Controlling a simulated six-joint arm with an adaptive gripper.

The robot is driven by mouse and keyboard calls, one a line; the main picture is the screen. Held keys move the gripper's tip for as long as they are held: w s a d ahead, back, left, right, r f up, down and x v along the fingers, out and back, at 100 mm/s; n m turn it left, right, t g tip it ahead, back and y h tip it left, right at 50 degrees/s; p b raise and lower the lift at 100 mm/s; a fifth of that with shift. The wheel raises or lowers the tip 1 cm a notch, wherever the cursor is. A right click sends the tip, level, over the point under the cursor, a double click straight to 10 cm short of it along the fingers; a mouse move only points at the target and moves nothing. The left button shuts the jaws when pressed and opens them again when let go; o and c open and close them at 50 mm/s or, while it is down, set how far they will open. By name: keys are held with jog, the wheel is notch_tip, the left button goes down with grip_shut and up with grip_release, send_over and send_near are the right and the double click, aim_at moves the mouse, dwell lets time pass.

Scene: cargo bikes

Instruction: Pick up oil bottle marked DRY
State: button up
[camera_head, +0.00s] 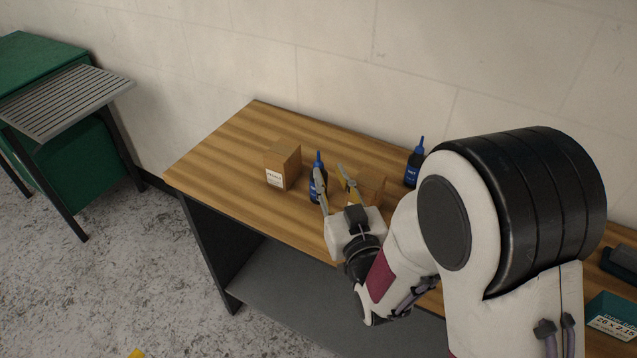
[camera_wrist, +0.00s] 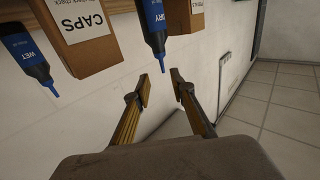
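The oil bottle marked DRY (camera_wrist: 154,22) is dark with a blue label and nozzle. It hangs upside down in the wrist view, its nozzle tip just short of the gap between my fingertips. In the head view the DRY bottle (camera_head: 318,164) stands upright on the wooden bench, partly hidden behind one finger. My gripper (camera_head: 331,172) is open and empty, close in front of the bottle. Its two fingers also show apart in the wrist view (camera_wrist: 162,85). I cannot tell whether they touch the bottle.
The similar bottle marked WET (camera_wrist: 24,55) stands farther right on the bench (camera_head: 225,160), also in the head view (camera_head: 413,168). A CAPS box (camera_wrist: 85,35) sits between the bottles. Another cardboard box (camera_head: 284,163) stands close left of DRY. The wall runs behind; the bench's left end is clear.

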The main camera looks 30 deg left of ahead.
aim_at(319, 159)
jog(key=x, duration=0.2)
jog(key=shift+w+a, duration=0.2)
dwell(0.4)
jog(key=shift+w+a+f, duration=0.2)
jog(key=shift+w+a, duration=0.3)
jog(key=shift+a, duration=0.15)
jog(key=shift+w+a+f, duration=0.15)
jog(key=shift+w+a, duration=0.35)
jog(key=shift+a, duration=0.2)
jog(key=shift+x, duration=0.9)
jog(key=shift+c, duration=0.5)
grip_shut()
